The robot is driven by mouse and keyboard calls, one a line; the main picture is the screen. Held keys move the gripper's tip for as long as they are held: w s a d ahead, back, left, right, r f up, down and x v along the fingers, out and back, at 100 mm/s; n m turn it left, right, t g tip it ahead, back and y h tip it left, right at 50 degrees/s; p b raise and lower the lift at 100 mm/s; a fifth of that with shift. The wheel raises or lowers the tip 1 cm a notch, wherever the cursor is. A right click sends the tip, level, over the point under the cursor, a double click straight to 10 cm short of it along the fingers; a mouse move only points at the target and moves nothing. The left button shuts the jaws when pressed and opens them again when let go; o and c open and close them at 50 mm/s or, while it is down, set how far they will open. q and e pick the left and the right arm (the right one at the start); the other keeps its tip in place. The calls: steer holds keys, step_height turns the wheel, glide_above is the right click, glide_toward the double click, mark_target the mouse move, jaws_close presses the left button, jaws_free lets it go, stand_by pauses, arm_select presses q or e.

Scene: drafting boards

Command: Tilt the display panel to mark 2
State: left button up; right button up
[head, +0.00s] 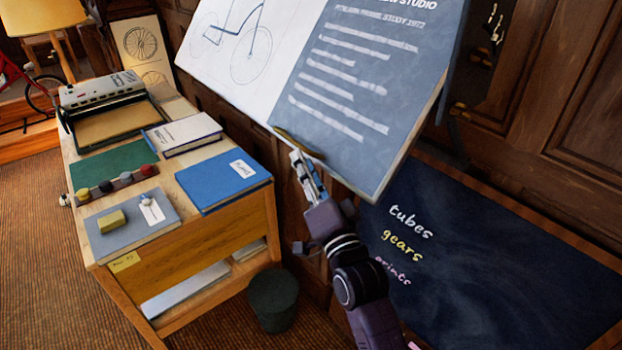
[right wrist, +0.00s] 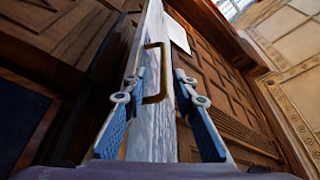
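The display panel (head: 350,85) is a large tilted board with a bicycle drawing on its left part and white text on blue-grey on its right. A brass handle (head: 299,142) sits at its lower edge. My right gripper (head: 308,168) is just below this handle. In the right wrist view, the panel (right wrist: 153,130) shows edge-on, and the brass handle (right wrist: 163,72) lies between the two spread fingertips (right wrist: 155,82), with gaps on both sides. The right gripper looks open. I cannot read any tilt marks. My left gripper is not in view.
A wooden desk (head: 200,245) with a typewriter (head: 100,90), books and a blue folder (head: 222,182) stands at left. A dark bin (head: 273,300) is beside it. A chalkboard (head: 480,270) leans low at right. Brass fittings (head: 490,40) show behind the panel's right edge.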

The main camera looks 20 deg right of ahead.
steer(key=shift+v, duration=2.05)
steer(key=shift+a, duration=0.1)
